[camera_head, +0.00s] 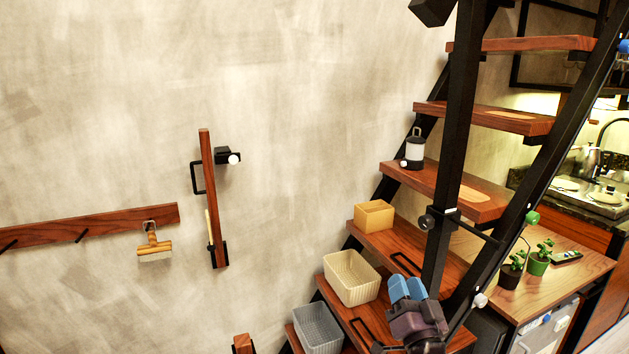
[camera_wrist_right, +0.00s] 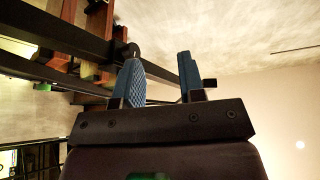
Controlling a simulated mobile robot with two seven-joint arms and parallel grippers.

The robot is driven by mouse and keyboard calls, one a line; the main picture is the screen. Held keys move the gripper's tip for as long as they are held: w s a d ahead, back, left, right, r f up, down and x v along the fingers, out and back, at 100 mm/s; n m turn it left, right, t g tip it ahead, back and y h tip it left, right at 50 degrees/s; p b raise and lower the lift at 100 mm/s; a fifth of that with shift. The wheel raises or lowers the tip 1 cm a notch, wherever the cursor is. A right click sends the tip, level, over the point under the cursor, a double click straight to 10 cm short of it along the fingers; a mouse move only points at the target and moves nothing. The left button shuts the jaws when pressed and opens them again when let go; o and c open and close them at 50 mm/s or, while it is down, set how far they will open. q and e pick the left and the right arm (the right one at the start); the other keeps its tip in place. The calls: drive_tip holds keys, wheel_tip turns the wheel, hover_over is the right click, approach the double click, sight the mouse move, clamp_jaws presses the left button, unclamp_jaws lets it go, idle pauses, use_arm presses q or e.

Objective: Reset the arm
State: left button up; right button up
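My right gripper (camera_head: 408,288) is in the lower right of the head view, in front of the lower stair treads. Its blue finger pads point up. In the right wrist view the two fingers of the gripper (camera_wrist_right: 160,78) stand apart with nothing between them, so it is open and empty. My left gripper is in neither view.
A black-framed stair with wooden treads (camera_head: 455,188) rises at the right. The treads hold a cream basket (camera_head: 351,278), a grey basket (camera_head: 318,328), a yellow box (camera_head: 374,216) and a lantern (camera_head: 415,150). A brush (camera_head: 154,246) hangs from the wall rail (camera_head: 95,226). Potted plants (camera_head: 539,262) stand at right.

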drive_tip(key=s+d+f+n+g+h, duration=0.1)
drive_tip(key=s+d+f+g, duration=0.2)
drive_tip(key=s+f, duration=0.6)
drive_tip(key=s+d+f+n+g+h, duration=0.1)
drive_tip(key=s+d+f+n+g, duration=0.1)
drive_tip(key=s+f, duration=0.7)
drive_tip(key=s+d+f+n+g+h, duration=0.1)
drive_tip(key=s+d+f+g, duration=0.4)
drive_tip(key=s+f, duration=0.4)
drive_tip(key=shift+s+f+n+g, duration=0.25)
drive_tip(key=shift+f+n+g, duration=0.05)
drive_tip(key=shift+n, duration=0.1)
drive_tip(key=shift+a, duration=0.1)
